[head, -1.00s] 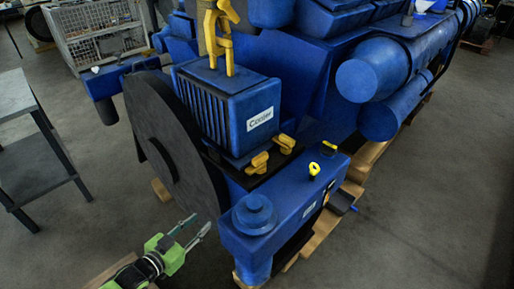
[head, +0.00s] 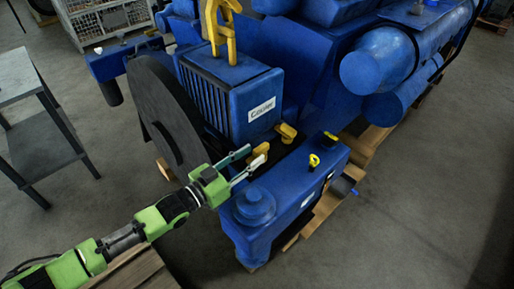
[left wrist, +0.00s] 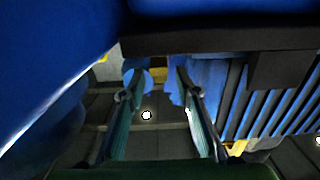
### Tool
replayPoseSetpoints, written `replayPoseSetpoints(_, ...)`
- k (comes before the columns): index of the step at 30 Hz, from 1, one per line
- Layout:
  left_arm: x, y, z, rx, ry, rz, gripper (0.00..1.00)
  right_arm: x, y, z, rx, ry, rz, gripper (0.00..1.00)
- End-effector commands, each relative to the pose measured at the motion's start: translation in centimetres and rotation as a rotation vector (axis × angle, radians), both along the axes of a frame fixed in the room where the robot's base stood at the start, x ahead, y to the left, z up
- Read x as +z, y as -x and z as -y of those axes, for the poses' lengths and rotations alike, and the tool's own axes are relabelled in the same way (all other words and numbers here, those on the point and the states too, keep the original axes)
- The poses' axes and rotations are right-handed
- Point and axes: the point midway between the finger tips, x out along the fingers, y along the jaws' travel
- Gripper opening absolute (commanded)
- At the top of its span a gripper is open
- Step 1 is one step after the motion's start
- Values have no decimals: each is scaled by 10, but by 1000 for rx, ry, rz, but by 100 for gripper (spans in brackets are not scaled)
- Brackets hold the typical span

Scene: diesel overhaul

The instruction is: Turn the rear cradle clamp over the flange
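Two yellow clamps sit at the foot of the blue box labelled Cooler (head: 228,98): a nearer one (head: 261,149) and a farther one (head: 287,131). I cannot tell for sure which is the rear cradle clamp. My left gripper (head: 257,156) reaches in from the left, its two fingers apart with the tips at the nearer clamp, partly covering it. In the left wrist view a small yellow patch (left wrist: 158,75) shows between the two open fingers (left wrist: 158,95); contact is not clear. The flange is hard to make out. My right gripper is not in view.
A large dark disc (head: 165,115) stands left of the box, close to my left arm. A round blue cap (head: 255,205) lies just below the gripper. Another yellow handle (head: 314,160) is to the right. A grey table (head: 40,140) stands at left.

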Motion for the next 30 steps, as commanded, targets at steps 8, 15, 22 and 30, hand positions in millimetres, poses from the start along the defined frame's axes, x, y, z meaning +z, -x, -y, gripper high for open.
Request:
replayPoseSetpoints(8, 1, -21, 21, 1, 1, 0, 31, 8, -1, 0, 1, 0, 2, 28)
replayPoseSetpoints(15, 0, -22, 22, 0, 0, 0, 31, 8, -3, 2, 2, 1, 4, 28)
replayPoseSetpoints(22, 0, -22, 22, 0, 0, 0, 0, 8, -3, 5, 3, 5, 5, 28)
replayPoseSetpoints(30, -2, -23, 22, -8, -2, 2, 0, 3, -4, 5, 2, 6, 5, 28)
